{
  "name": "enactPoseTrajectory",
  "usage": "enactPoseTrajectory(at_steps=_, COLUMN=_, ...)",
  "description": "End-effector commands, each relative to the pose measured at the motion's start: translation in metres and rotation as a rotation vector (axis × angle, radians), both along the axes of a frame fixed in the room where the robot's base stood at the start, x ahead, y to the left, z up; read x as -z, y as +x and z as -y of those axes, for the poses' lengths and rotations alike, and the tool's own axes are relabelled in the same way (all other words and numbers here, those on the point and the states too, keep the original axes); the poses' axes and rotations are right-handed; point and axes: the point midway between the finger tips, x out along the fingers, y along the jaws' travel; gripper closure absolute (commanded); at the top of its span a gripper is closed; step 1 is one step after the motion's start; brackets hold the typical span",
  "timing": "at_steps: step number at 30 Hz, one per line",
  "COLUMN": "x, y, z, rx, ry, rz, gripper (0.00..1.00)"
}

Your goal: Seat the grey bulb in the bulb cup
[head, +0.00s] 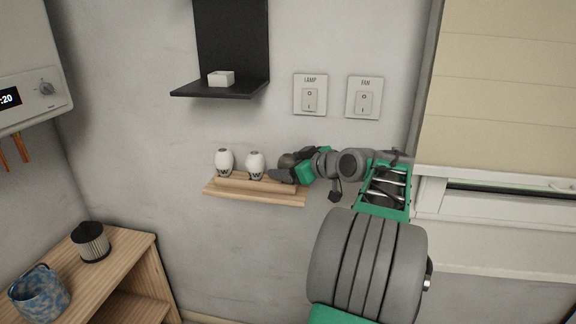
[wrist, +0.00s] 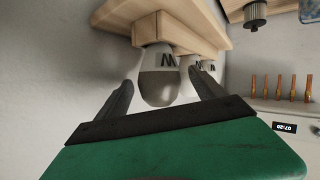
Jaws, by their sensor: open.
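The grey bulb (wrist: 160,88) stands on the wooden wall rack (wrist: 190,20), with a white band marked W at its base. In the head view the grey bulb (head: 288,159) is at the rack's right end, partly hidden by my gripper (head: 294,169). In the wrist view my gripper (wrist: 162,82) is open, with one finger on each side of the bulb. A gap shows beside the left finger; contact on the right is unclear. A small white block-like piece (head: 221,79) sits on the black wall shelf (head: 225,90); I cannot tell whether it is the bulb cup.
Two white bulbs (head: 224,162) stand left of the grey one on the same rack, close to my gripper. Lamp (head: 310,95) and fan (head: 364,98) switches are on the wall above. A wooden cabinet (head: 130,260) with a dark-topped cylinder (head: 91,243) and blue container (head: 40,296) is lower left.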

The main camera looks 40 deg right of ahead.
Motion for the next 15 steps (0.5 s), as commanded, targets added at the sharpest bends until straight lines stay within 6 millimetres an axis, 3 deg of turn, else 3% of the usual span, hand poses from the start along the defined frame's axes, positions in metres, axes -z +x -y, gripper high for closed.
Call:
enactPoseTrajectory(at_steps=8, x=-0.003, y=-0.007, z=0.001, rx=0.003, ry=0.0, rz=0.001, gripper=0.21)
enactPoseTrajectory(at_steps=15, x=-0.021, y=-0.051, z=0.001, rx=0.006, ry=-0.002, rz=0.0, gripper=0.21)
